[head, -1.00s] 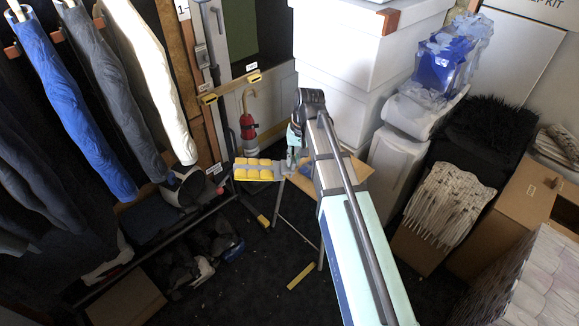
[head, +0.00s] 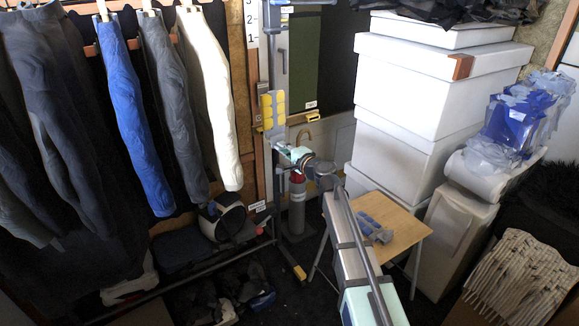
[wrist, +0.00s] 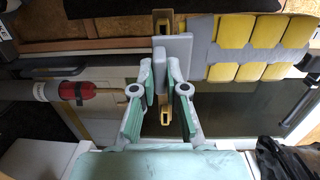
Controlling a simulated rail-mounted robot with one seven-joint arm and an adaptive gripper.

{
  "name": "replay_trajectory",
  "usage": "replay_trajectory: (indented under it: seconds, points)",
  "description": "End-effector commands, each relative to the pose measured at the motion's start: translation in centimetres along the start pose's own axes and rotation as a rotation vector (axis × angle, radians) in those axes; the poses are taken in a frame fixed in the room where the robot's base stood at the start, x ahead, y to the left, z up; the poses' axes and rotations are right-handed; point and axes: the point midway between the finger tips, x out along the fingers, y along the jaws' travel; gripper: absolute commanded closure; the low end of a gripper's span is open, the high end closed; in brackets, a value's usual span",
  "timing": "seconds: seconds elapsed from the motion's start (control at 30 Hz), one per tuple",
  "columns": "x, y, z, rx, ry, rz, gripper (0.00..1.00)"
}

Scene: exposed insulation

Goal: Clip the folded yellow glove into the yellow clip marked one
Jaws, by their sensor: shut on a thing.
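The folded glove (head: 273,110), grey with yellow pads, stands upright above my gripper (head: 284,152) in the head view. My gripper is shut on its grey end. In the wrist view the glove's yellow pads (wrist: 246,38) extend to the right, and a grey slab (wrist: 173,60) shows at the fingertips (wrist: 160,88). I cannot read a one beside either fitting.
A numbered strip (head: 250,22) is above left of the glove. Hanging sleeves (head: 205,95) are on the left. A red-topped cylinder (head: 297,200) stands below the gripper. A small wooden table (head: 405,232) holds blue-grey items, with stacked white boxes (head: 430,80) behind.

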Motion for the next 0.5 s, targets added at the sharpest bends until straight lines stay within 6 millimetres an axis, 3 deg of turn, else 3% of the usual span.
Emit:
replay_trajectory:
  seconds: [0.5]
  points:
    - [1.02,0.28,-0.88,-0.002,0.062,-0.061,1.0]
